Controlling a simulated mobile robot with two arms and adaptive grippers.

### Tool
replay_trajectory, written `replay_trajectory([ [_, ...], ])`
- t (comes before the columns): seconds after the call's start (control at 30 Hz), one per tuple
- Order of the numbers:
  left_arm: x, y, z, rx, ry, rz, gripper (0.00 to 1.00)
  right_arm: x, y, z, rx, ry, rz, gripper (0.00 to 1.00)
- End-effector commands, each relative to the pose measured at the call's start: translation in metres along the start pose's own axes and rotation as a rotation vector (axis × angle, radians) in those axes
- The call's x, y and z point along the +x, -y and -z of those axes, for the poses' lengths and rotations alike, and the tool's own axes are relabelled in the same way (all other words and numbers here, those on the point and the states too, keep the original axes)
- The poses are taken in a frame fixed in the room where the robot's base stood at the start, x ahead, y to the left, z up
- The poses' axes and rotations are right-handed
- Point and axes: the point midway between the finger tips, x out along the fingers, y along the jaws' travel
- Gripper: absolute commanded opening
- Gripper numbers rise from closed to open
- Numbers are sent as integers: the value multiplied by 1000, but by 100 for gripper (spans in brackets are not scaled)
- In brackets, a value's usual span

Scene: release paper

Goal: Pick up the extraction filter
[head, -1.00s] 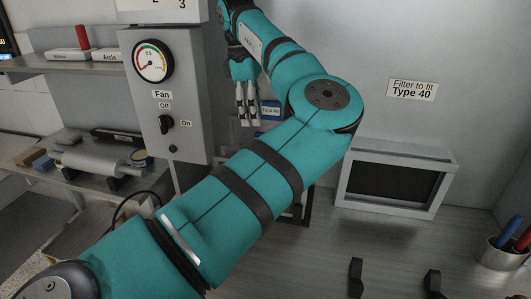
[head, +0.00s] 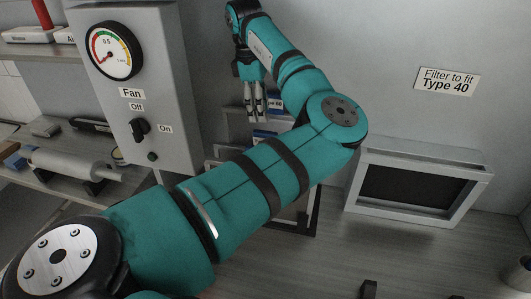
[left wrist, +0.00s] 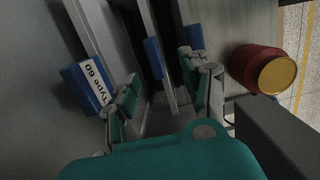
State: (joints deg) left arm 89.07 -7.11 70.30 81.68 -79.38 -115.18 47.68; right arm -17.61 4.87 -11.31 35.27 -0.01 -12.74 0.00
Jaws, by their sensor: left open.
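My left gripper (head: 256,115) points down at the back of the bench, above a rack of filters (head: 300,218) that my arm partly hides. It is open. In the left wrist view the left gripper (left wrist: 165,85) has its fingers apart on either side of a thin upright filter panel with a blue tab (left wrist: 154,58). I cannot tell whether a finger touches it. Another filter has a blue tab labelled Type 60 (left wrist: 90,82), left of the fingers. A further blue tab (left wrist: 193,38) lies near the right finger. My right gripper is not in view.
A wall sign (head: 447,81) reads "Filter to fit Type 40". Below it stands a grey housing (head: 415,187) with a dark opening. A fan control box (head: 148,90) stands left of my arm. A red jar with a yellow lid (left wrist: 278,76) shows in the left wrist view.

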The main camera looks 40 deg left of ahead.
Motion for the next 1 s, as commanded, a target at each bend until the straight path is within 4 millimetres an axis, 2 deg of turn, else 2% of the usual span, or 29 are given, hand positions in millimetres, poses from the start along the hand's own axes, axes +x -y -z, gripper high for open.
replay_trajectory([
  [0.1, 22, 0, 0, 1, -2, 3, 46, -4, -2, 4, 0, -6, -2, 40],
  [0.43, 47, -2, 0, 1, 0, 2, 46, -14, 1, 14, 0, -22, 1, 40],
  [0.57, 66, -6, 2, 0, 0, 4, 46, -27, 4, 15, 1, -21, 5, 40],
  [0.7, 85, -7, 2, 1, 0, 2, 46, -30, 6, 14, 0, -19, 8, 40],
  [1.0, 92, -7, 3, 1, 0, 0, 46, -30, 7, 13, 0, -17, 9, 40],
])
